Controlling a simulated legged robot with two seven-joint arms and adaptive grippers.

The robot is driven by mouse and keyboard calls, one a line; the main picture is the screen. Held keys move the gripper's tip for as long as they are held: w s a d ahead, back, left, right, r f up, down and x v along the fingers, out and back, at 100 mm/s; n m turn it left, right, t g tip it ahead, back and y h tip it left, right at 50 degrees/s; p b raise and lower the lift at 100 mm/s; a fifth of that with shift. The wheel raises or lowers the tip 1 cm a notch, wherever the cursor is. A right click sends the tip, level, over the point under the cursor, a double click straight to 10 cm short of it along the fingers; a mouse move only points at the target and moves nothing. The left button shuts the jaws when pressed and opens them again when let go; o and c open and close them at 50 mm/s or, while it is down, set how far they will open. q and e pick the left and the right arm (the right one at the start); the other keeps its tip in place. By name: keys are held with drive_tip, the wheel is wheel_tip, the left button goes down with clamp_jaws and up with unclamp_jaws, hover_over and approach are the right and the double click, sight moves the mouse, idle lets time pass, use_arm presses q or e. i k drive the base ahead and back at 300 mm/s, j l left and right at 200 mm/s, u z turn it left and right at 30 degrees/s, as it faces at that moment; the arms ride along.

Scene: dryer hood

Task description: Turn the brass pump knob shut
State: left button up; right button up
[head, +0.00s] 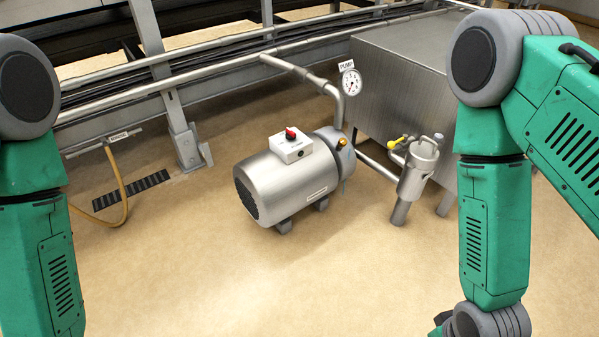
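A small brass knob (342,142) sits on the top right end of the steel pump (285,187), which stands on the floor in the middle of the head view. It is too small for me to tell how far it is turned. My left arm comes down along the left edge and my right arm along the right side. Neither gripper's fingertips show; both lie below the frame, though a dark part shows at the bottom edge beside my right arm. Both arms are well apart from the pump.
A white box with a red switch (291,134) sits on the pump. A gauge (351,82), pipes, a steel filter pot (417,168) with a yellow-handled valve (396,142) and a steel cabinet (400,75) stand behind and right. A yellow hose (122,185) hangs left. The front floor is clear.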

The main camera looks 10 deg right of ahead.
sight(343, 141)
drive_tip(key=i+l, duration=0.45)
drive_tip(key=l, duration=0.2)
drive_tip(key=i+l+z, duration=0.1)
drive_tip(key=i+l, duration=0.3)
drive_tip(key=l, duration=0.25)
drive_tip(key=i+l, duration=0.45)
drive_tip(key=l, duration=0.15)
